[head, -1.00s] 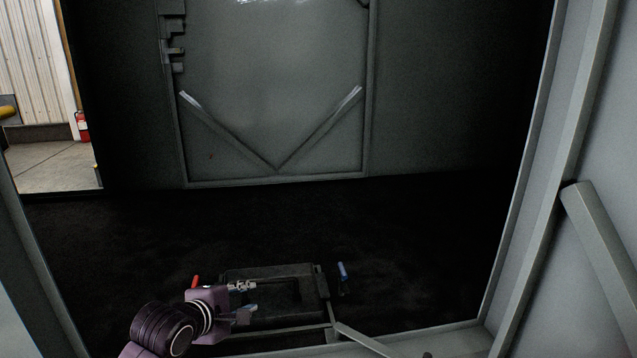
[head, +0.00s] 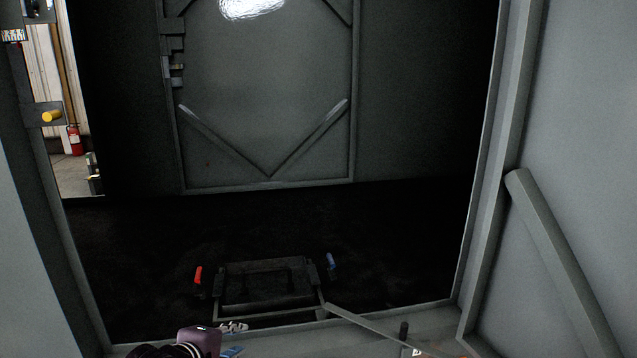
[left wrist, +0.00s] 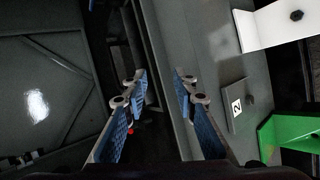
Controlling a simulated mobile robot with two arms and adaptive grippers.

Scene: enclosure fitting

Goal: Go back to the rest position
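My left gripper (head: 233,328) shows at the bottom edge of the head view, in front of the enclosure opening, with most of its arm cut off. In the left wrist view its two blue-padded fingers (left wrist: 160,82) stand apart with nothing between them. A dark frame (head: 268,267) with a red handle (head: 198,275) on its left and a blue handle (head: 331,262) on its right sits low inside the enclosure, beyond the gripper and apart from it. My right gripper is not in view.
Grey enclosure walls (head: 560,150) stand at both sides, and a panelled back wall (head: 265,110) faces me. The floor inside is dark. In the left wrist view a green bracket (left wrist: 285,130), a white bracket (left wrist: 285,22) and a numbered plate (left wrist: 236,107) lie to the right.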

